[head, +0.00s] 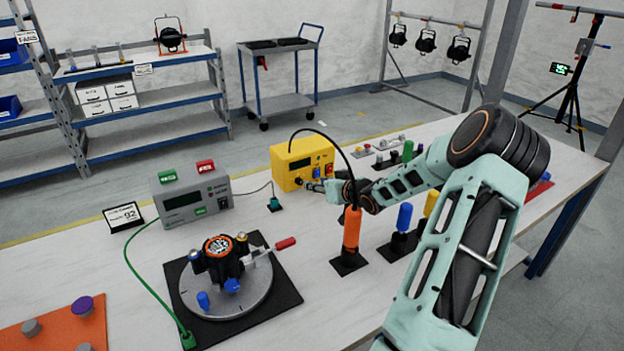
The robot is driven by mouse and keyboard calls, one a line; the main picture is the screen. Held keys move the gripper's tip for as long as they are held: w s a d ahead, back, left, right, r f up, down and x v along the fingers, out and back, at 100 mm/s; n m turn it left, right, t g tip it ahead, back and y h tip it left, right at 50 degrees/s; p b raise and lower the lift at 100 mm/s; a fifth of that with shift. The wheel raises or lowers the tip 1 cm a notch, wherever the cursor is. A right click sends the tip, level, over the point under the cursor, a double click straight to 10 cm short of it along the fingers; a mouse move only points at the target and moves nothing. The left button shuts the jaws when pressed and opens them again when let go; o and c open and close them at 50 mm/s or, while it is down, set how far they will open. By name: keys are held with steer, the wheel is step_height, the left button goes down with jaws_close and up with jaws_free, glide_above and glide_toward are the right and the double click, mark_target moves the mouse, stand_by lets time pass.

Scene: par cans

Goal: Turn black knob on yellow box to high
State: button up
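The yellow box (283,153) stands on the table, near the middle of the view. Its front has a dark display, with small blue and red parts to the right of it. My arm reaches in from the right, and my gripper (308,185) is at the lower front of the yellow box. The fingertips are small and dark here, and I cannot tell whether they are open or shut, or whether they touch anything. I cannot make out the black knob; the gripper may cover it.
An orange-handled tool (352,230) with a curved black cable stands in front of my gripper. A grey meter (190,197) is to the left. A round fixture (225,275) sits on a black mat. Blue and yellow handles stand right, near my arm. The table's left middle is mostly clear.

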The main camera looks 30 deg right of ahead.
mark_target(301, 182)
steer(key=shift+s+a+m+p, duration=0.1)
steer(key=shift+s+m+p, duration=0.2)
steer(key=shift+s+m, duration=0.45)
steer(key=shift+s+a+r+m+t+y, duration=0.1)
steer(key=shift+s+m+t+y, duration=0.1)
steer(key=shift+s, duration=0.2)
steer(key=shift+s+a+m+t+y, duration=0.1)
steer(key=shift+s+m+t, duration=0.1)
steer(key=shift+s, duration=0.15)
steer(key=x, duration=1)
steer(key=shift+w+a+b, duration=0.1)
steer(key=shift+w+b, duration=0.3)
jaws_close()
